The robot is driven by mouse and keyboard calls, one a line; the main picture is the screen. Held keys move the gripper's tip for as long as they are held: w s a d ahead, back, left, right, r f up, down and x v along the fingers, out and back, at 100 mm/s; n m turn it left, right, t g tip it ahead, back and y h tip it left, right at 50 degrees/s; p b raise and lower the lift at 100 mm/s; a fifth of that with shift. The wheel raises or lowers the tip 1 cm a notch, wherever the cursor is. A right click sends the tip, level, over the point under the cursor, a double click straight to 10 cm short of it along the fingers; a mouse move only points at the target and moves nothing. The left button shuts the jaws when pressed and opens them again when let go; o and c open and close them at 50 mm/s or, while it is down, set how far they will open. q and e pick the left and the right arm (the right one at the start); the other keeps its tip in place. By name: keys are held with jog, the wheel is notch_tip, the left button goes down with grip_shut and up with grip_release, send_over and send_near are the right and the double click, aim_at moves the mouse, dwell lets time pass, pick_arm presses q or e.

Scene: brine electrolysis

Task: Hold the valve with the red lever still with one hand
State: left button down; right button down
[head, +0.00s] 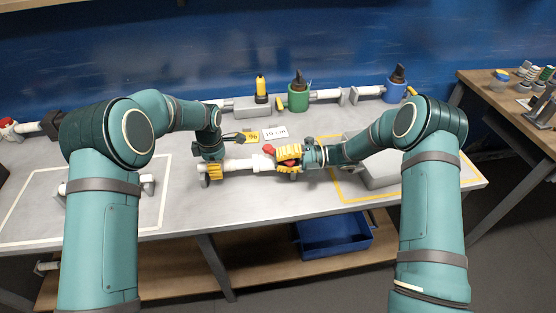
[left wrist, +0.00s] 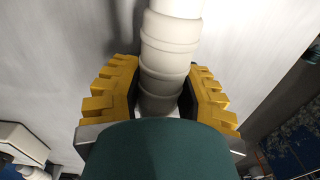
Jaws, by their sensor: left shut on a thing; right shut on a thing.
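The valve with the red lever is mostly hidden behind my right gripper in the head view; its red lever (head: 285,153) shows between the yellow fingers. A white pipe (head: 246,164) runs left from it above the table. My right gripper (head: 289,159) is shut on the valve, its arm coming from the right. My left gripper (head: 214,171) is shut on the white pipe near its left end. In the left wrist view, yellow fingers (left wrist: 160,98) lie on both sides of the ribbed white pipe (left wrist: 170,45).
A green cylinder (head: 298,98) and a blue one (head: 396,91), both with black tops, stand along the back. A white card (head: 275,132) lies behind the pipe. A yellow-outlined area with a grey block (head: 378,180) is at right. A blue bin (head: 333,236) sits below.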

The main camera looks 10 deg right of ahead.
dwell(0.4)
jog(key=c, duration=1)
grip_release()
jog(key=shift+c, duration=0.2)
jog(key=shift+d, duration=0.1)
jog(key=d, duration=1.2)
jog(key=shift+s, duration=0.35)
jog(key=shift+a, duration=0.1)
